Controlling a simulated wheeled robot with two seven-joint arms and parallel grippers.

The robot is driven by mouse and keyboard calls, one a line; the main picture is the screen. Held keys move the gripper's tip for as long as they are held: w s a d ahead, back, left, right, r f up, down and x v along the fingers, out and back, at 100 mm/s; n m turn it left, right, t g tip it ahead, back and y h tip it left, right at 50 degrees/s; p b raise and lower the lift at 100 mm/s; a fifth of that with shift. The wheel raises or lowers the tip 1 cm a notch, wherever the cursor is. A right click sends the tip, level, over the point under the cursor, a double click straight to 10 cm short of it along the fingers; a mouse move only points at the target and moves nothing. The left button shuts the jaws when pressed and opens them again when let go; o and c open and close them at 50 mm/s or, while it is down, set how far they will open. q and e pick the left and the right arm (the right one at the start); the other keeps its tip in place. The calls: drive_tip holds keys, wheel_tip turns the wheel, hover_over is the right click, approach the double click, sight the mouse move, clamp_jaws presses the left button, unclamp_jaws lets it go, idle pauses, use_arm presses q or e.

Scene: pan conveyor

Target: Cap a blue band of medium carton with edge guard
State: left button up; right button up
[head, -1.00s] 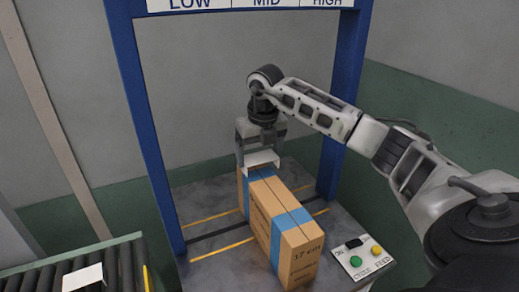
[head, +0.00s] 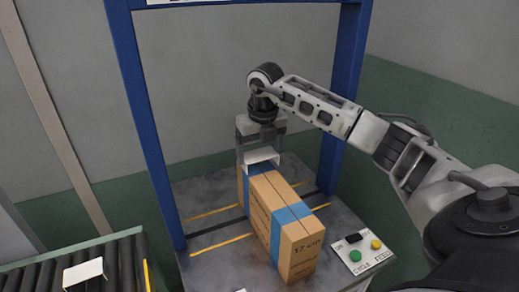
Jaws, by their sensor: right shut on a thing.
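A brown medium carton (head: 300,248) stands on the grey table inside a blue frame. It carries two blue bands, a far one (head: 254,180) and a nearer one (head: 287,217). My right gripper (head: 262,148) is over the carton's far end, shut on a white edge guard (head: 261,156). The guard is at the top of the carton by the far band; I cannot tell whether it touches. The nearer band's top is bare. My left gripper is not in view.
A roller conveyor (head: 125,262) at the lower left bears another white piece (head: 83,272). A control panel (head: 362,252) with green and yellow buttons sits right of the carton. The blue frame's posts (head: 150,130) flank the table (head: 215,265).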

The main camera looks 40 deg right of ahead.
sight(260, 155)
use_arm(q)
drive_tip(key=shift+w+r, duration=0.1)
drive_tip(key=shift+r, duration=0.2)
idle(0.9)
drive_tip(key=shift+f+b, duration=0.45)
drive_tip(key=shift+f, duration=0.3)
use_arm(e)
drive_tip(key=shift+f, duration=1.05)
use_arm(q)
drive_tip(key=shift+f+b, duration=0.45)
drive_tip(key=shift+b, duration=0.2)
use_arm(e)
drive_tip(key=shift+f, duration=1.05)
drive_tip(key=o, duration=0.9)
drive_tip(key=shift+c, duration=0.2)
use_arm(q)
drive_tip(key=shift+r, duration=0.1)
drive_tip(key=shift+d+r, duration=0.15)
use_arm(e)
wheel_tip(260, 155, up, 16)
drive_tip(key=s, duration=0.2)
drive_tip(key=shift+s+a, duration=0.2)
drive_tip(key=shift+a, duration=0.15)
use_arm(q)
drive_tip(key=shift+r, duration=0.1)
use_arm(e)
drive_tip(key=shift+f, duration=0.1)
